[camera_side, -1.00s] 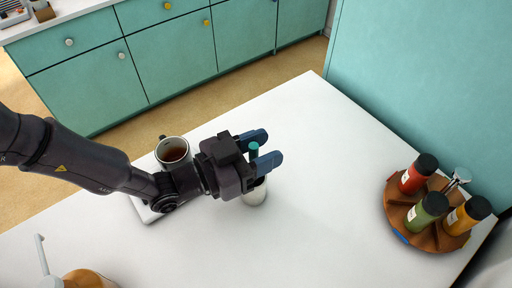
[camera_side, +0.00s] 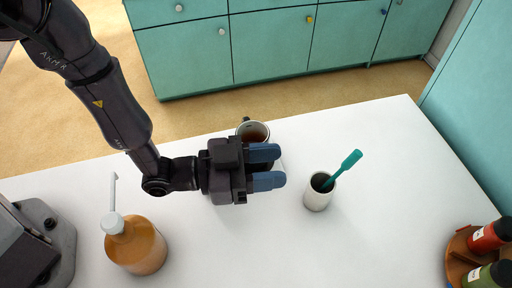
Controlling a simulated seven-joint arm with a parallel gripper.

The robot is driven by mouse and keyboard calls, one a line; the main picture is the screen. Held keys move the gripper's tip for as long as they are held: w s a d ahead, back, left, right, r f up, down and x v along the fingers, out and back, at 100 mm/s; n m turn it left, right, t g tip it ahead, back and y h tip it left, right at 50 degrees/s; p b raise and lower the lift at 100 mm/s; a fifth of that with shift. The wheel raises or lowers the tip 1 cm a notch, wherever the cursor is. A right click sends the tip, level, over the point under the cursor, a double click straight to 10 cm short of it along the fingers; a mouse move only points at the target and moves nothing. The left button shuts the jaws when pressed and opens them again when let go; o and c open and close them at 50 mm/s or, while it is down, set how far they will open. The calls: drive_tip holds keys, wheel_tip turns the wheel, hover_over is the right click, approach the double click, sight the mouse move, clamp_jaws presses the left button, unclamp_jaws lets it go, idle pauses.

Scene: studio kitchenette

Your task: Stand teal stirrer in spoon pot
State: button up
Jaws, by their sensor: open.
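The teal stirrer (camera_side: 346,168) stands in the white spoon pot (camera_side: 318,194). Its lower end is inside the pot, and it leans to the upper right with its wider end above the rim. The pot is upright on the white table. My gripper (camera_side: 272,167) is open and empty, to the left of the pot and apart from it. Its blue fingers point right. The bottom of the stirrer inside the pot is hidden.
A mug of dark liquid (camera_side: 253,132) stands behind my gripper, partly hidden by it. An amber pump bottle (camera_side: 136,246) stands at the front left. A wooden carousel (camera_side: 460,250) with spice jars is at the right edge. The white table (camera_side: 370,240) is clear between pot and carousel.

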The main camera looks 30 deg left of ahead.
drive_tip(key=shift+a, duration=0.1)
drive_tip(key=w+a+r+n+t+y, duration=0.1)
drive_tip(key=w+a+r+n+y, duration=0.1)
drive_tip(key=w+a+r+y, duration=0.5)
drive_tip(key=s+a+r+n+y, duration=0.2)
drive_tip(key=a+r+n+y, duration=0.1)
drive_tip(key=a+r, duration=0.9)
drive_tip(key=s+a+r+n+g+y, duration=0.2)
drive_tip(key=s+a+n+g, duration=0.1)
drive_tip(key=s+a, duration=0.4)
drive_tip(key=s+a+r+n+g+y, duration=0.2)
drive_tip(key=s+a, duration=0.6)
drive_tip(key=s, duration=0.5)
drive_tip(key=shift+s+n+g+y, duration=0.3)
drive_tip(key=shift+n+g, duration=0.1)
drive_tip(key=shift+g, duration=0.1)
